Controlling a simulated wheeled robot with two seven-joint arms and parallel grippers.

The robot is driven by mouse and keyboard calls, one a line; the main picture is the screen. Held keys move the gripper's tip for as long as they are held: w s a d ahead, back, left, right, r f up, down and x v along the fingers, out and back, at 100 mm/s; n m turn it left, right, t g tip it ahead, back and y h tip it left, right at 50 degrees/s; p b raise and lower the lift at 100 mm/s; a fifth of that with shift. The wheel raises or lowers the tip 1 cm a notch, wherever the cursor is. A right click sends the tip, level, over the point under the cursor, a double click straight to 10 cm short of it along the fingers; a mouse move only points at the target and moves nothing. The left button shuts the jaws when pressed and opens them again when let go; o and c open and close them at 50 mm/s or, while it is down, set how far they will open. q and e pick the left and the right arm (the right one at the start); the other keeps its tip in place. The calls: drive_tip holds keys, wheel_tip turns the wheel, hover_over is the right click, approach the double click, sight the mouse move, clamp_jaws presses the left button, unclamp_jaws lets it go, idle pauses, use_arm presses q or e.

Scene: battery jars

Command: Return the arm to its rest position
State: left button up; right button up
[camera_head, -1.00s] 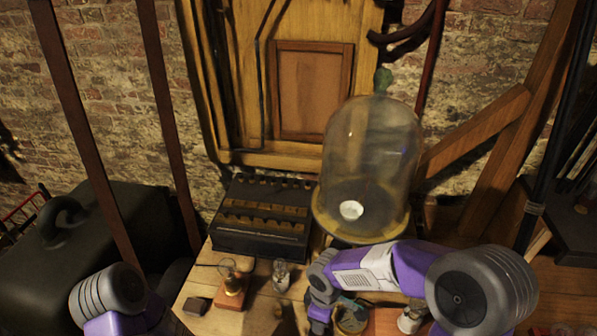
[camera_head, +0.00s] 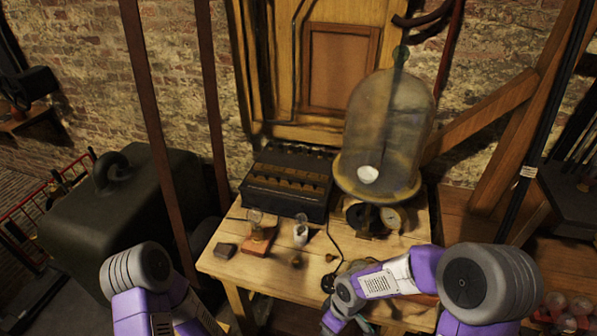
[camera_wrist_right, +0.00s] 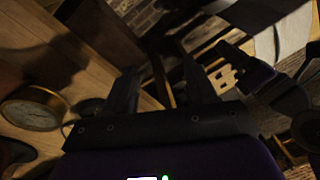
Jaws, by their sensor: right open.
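My right arm (camera_head: 400,275), purple and white with grey joints, reaches in from the lower right and bends down at the table's front right. In the wrist view my right gripper (camera_wrist_right: 160,85) has two dark fingers spread apart with nothing held between them. In the head view its fingers cannot be made out. My left arm (camera_head: 140,275) shows at the lower left; its gripper is out of view. The wooden table (camera_head: 222,262) stands in front of the arms' reach, with a round brass-rimmed dial (camera_wrist_right: 32,112) near the right gripper in the wrist view.
A large glass bell jar (camera_head: 388,125) stands at the table's back right. A dark box (camera_head: 288,182) sits at its back left.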

drive_tip(key=s+f+m+y, duration=0.1)
drive_tip(key=s+f+m, duration=0.3)
drive_tip(key=f+m, duration=0.2)
drive_tip(key=s+f+m+t+y, duration=0.1)
drive_tip(key=s+f+m, duration=0.3)
drive_tip(key=f+m, duration=0.2)
wheel_tip(320, 180, down, 3)
drive_tip(key=shift+d+r, duration=0.2)
drive_tip(key=shift+d, duration=0.25)
